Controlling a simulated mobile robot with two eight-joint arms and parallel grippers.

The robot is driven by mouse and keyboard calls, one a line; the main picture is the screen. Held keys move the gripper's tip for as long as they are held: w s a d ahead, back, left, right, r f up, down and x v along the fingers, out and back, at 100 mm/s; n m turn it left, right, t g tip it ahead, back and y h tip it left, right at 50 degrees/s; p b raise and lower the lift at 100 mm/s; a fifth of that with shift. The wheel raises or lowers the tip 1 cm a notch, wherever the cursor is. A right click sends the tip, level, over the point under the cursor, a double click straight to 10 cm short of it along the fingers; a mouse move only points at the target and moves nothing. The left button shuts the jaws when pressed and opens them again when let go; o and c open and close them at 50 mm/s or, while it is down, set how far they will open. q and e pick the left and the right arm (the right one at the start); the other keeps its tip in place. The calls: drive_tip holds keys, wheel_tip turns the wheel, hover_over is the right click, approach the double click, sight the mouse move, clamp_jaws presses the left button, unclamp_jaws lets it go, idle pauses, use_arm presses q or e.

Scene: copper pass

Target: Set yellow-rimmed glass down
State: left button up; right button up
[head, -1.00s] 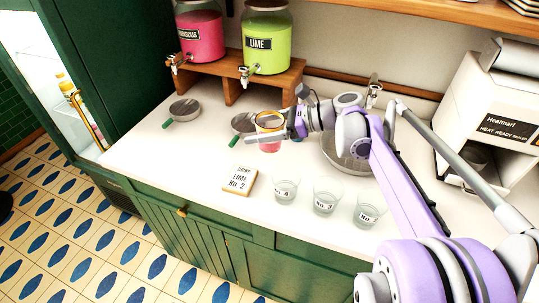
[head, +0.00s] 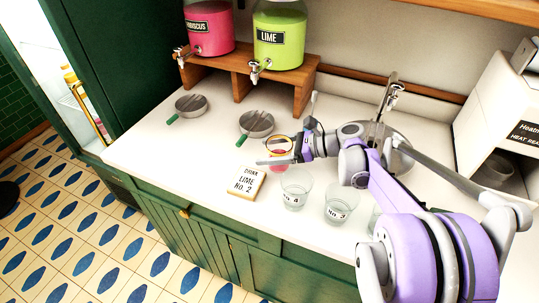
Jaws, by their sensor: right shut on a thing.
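The yellow-rimmed glass (head: 280,143) has pink-red contents low in it. My right gripper (head: 283,158) is shut on it, coming from the right, and its fingers hide part of the side. The glass is upright or nearly so, just behind the clear glass marked No. 4 (head: 294,191) and right of the sign reading "Drink Lime No. 2" (head: 246,183). I cannot tell whether its base touches the white counter (head: 165,155). My left gripper is not in view.
Clear glass No. 3 (head: 339,207) stands near the front edge; another beside it is mostly hidden by my arm. Strainers (head: 256,122) (head: 191,105) lie behind. Hibiscus (head: 209,27) and lime (head: 279,38) dispensers stand on a wooden riser (head: 240,77). The counter's left part is clear.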

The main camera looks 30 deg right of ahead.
drive_tip(key=shift+f, duration=0.75)
drive_tip(key=shift+f, duration=0.2)
drive_tip(key=o, duration=1.4)
drive_tip(key=shift+r, duration=0.1)
drive_tip(key=shift+d+r, duration=0.1)
drive_tip(key=shift+r, duration=0.1)
drive_tip(key=v, duration=1.1)
drive_tip(key=shift+s+d, duration=0.25)
drive_tip(key=shift+s, duration=0.1)
